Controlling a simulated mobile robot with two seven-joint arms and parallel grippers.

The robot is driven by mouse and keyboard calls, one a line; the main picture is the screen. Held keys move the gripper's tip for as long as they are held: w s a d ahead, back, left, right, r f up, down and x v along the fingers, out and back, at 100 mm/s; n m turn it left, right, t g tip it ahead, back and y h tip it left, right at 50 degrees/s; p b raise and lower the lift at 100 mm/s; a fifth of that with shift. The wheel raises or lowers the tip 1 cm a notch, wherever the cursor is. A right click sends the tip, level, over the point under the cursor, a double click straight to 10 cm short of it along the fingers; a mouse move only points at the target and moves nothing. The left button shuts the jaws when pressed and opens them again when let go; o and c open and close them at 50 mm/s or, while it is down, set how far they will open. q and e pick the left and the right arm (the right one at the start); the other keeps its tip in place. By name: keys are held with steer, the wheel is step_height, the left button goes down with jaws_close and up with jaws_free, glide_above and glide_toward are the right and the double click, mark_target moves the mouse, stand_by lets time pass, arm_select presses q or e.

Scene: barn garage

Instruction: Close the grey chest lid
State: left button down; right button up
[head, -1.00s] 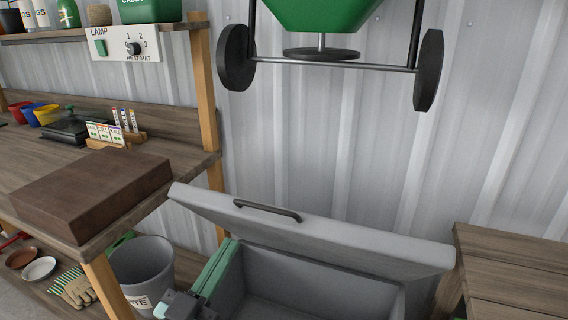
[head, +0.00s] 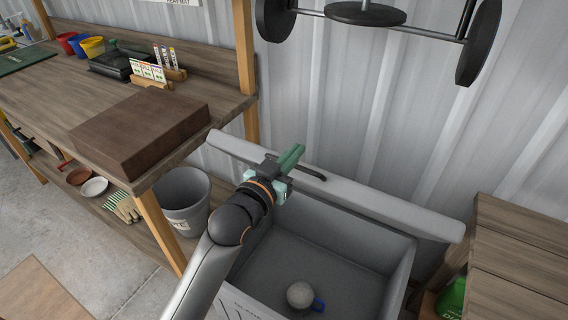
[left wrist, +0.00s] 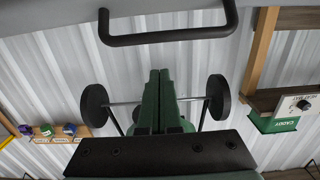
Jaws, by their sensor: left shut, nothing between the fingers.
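The grey chest (head: 393,275) stands open below the wall. Its lid (head: 400,209) is raised and leans back towards the wall, with a dark bar handle (head: 311,172) on it. My left gripper (head: 294,155) is shut and empty, with green fingers at the lid's upper left part, beside the handle. I cannot tell whether it touches the lid. In the left wrist view the shut fingers (left wrist: 158,90) point at the wall, and the handle (left wrist: 170,38) crosses above them, apart from them. A pale ball and a blue item lie inside the chest. My right gripper is not in view.
A workbench (head: 45,88) with a brown block (head: 140,130) stands on the left. A grey bin (head: 184,195) is beneath it, left of the chest. A wooden slatted surface (head: 520,260) stands right of the chest.

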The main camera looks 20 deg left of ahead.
arm_select(q)
steer(key=w, duration=0.2)
steer(key=shift+w+d, duration=0.3)
steer(key=shift+w, duration=0.1)
steer(key=s+f, duration=0.1)
steer(key=f, duration=0.1)
steer(key=s+f, duration=0.1)
steer(key=shift+s+a, duration=0.25)
steer(key=shift+s, duration=0.05)
steer(key=shift+f, duration=0.1)
